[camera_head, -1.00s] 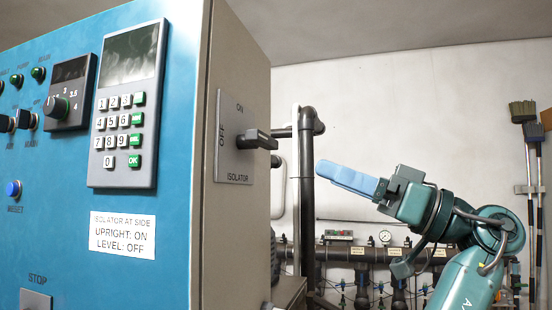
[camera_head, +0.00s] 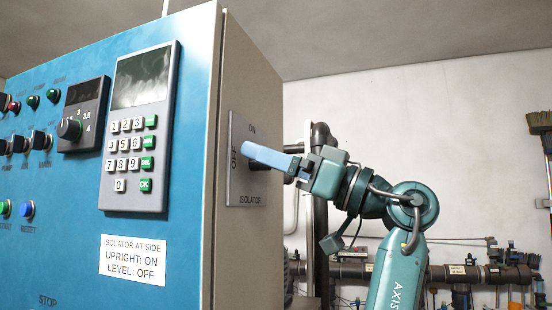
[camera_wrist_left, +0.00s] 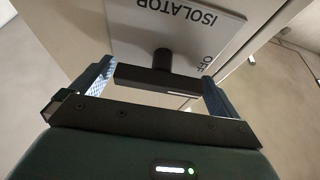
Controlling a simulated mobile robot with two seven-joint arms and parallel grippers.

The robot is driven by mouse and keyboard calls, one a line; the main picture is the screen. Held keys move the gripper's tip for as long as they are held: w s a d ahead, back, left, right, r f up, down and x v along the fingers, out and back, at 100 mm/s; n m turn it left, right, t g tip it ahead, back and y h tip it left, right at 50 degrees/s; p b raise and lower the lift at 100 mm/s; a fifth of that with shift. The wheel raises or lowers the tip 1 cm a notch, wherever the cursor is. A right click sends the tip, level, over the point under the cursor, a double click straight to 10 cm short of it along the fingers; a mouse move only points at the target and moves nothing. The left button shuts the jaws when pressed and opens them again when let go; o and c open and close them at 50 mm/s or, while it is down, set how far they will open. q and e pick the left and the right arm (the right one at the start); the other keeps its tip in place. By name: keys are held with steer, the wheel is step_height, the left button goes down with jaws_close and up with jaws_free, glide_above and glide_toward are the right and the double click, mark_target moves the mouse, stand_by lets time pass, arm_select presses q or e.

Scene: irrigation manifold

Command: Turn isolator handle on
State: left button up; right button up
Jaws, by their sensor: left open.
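The isolator handle (camera_wrist_left: 150,80) is a black bar on a short round shaft, on a light plate (camera_head: 235,187) at the cabinet's side. In the left wrist view it lies across the gap between my two blue fingers, one end towards the OFF mark. It looks level. My left gripper (camera_head: 268,157) is open, its arm at the right of the head view; it also shows in the left wrist view (camera_wrist_left: 157,74). I cannot tell whether the fingers touch the handle. In the head view the gripper hides most of it. My right gripper is not in view.
The blue cabinet front (camera_head: 60,230) has a keypad (camera_head: 140,130), a dial, several buttons and a label (camera_head: 132,260) reading upright on, level off. Dark pipes (camera_head: 321,235) stand behind my gripper. A broom (camera_head: 540,125) hangs at the far right.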

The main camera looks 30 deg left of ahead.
arm_select(q)
steer(key=shift+a+r, duration=0.1)
steer(key=shift+a, duration=0.1)
steer(key=shift+c, duration=0.2)
steer(key=c, duration=0.8)
steer(key=shift+o, duration=0.2)
